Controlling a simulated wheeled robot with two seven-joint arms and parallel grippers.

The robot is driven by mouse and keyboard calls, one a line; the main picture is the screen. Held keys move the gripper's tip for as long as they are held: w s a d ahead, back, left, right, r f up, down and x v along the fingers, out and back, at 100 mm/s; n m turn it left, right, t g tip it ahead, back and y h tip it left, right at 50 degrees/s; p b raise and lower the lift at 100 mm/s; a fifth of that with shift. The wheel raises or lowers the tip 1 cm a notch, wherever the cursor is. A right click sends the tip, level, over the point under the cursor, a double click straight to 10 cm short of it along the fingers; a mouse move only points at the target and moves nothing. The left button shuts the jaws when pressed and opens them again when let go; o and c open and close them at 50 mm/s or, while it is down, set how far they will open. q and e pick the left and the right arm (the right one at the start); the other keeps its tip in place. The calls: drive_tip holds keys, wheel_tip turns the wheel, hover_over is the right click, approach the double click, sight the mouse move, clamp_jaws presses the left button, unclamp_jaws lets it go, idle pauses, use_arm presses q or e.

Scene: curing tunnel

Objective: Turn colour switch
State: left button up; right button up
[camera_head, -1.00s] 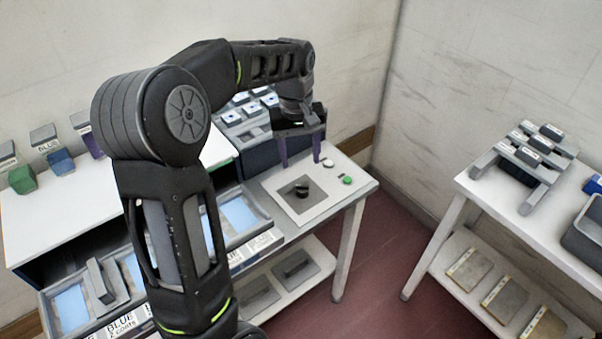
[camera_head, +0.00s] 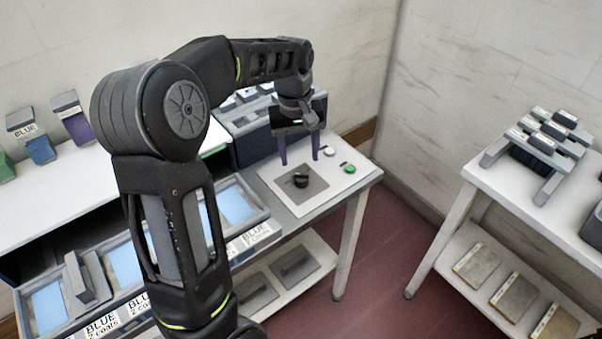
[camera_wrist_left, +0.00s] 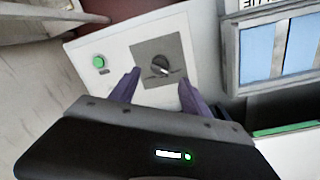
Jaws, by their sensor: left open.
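The colour switch (camera_head: 301,180) is a black rotary knob on a grey square plate (camera_head: 316,190), set in a white panel on the table's right end. It also shows in the left wrist view as a dark knob (camera_wrist_left: 160,66) with a pale pointer mark. My left gripper (camera_head: 299,160) is open and empty, its purple fingers pointing down above the panel, just behind the knob in the head view. In the left wrist view its fingertips (camera_wrist_left: 158,78) lie to either side of the knob, apart from it. My right gripper is in neither view.
A green button (camera_head: 349,168) and a white button (camera_head: 329,152) sit on the panel near the knob. Trays labelled BLUE (camera_head: 262,235) line the table's front. A side table (camera_head: 489,177) with a grey rack (camera_head: 541,150) stands right, across open red floor.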

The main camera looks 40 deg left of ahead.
sight(301, 174)
use_arm(q)
wheel_tip(301, 174, down, 7)
drive_tip(key=shift+w+d+f+p, duration=0.15)
drive_tip(key=shift+f+p, duration=0.05)
drive_tip(key=shift+p, duration=0.15)
drive_tip(key=shift+c, duration=0.5)
clamp_jaws()
